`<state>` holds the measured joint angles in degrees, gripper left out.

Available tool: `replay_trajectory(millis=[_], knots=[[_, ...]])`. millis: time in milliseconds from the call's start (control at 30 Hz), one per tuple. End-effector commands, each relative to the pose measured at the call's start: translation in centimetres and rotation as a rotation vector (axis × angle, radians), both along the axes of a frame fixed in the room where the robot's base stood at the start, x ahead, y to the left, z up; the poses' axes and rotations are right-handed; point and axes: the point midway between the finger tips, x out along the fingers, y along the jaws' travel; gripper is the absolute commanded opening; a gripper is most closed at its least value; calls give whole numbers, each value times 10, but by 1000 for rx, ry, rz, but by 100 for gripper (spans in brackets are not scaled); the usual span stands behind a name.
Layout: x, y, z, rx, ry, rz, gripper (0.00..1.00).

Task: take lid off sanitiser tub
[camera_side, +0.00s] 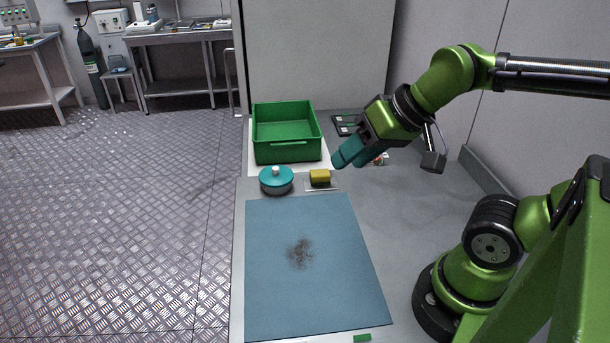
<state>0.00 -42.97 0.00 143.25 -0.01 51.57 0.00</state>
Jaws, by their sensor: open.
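The sanitiser tub (277,189) is a small round grey tub at the left edge of the worktop, behind the blue mat. Its teal lid (268,178) sits on top, with a pale round knob (276,171) in the middle. My gripper (341,161) has teal fingers and is up and to the right of the tub, apart from it. It points down and left. It is open, and I see nothing held in it. The gap between the fingers is hard to make out from this side.
A yellow sponge (320,177) lies on a small pale tray right of the tub. A green crate (286,157) stands behind. A blue mat (345,290) with a dark smudge (300,253) covers the front. A dark tray (345,120) lies behind my gripper. A small green block (362,338) is at the front.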

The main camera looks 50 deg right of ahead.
Motion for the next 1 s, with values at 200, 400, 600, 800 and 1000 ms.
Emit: replay_trajectory(millis=[200,400,600,800,1000], knots=[[0,0,0,0,0,0,50],[1,1,-3,0,14,3,50],[30,-7,-14,23,125,-19,50],[99,-33,-13,162,313,-293,50],[171,-71,-26,314,497,-780,50]])
